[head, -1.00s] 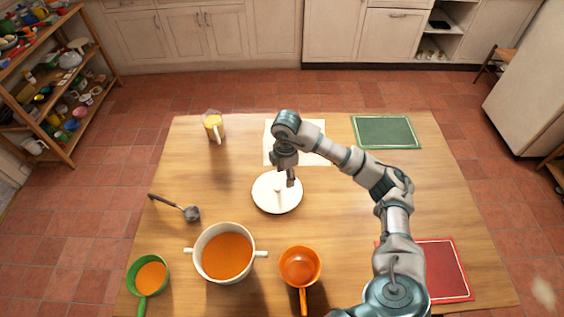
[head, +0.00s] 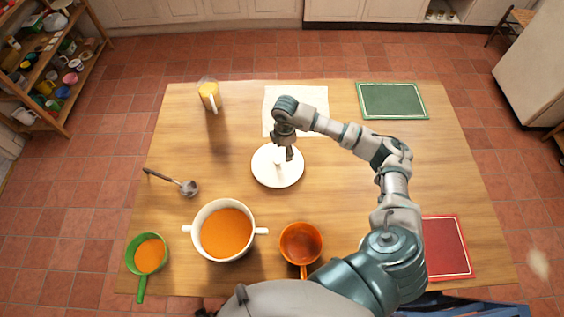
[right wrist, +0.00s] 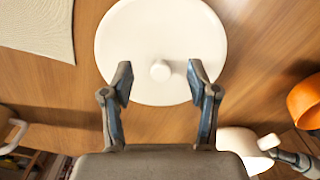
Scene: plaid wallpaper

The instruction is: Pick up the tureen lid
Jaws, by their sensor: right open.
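The white tureen lid (head: 277,176) lies flat near the middle of the wooden table, with a round knob on top. It fills the upper middle of the right wrist view (right wrist: 160,30). My right gripper (head: 284,155) hangs over the lid. In the right wrist view its two fingers (right wrist: 159,80) are spread apart, one on each side of the knob, with no visible contact. The white tureen (head: 197,236) with two handles stands toward the near left, uncovered, with orange soup inside. My left gripper is not in view.
Near the tureen are a green pan (head: 132,259), an orange saucepan (head: 301,261) and a ladle (head: 188,187). A yellow-filled pitcher (head: 209,96) stands at the back left. A white cloth (head: 310,97), green mat (head: 392,100) and red mat (head: 447,248) lie flat. The table's right middle is clear.

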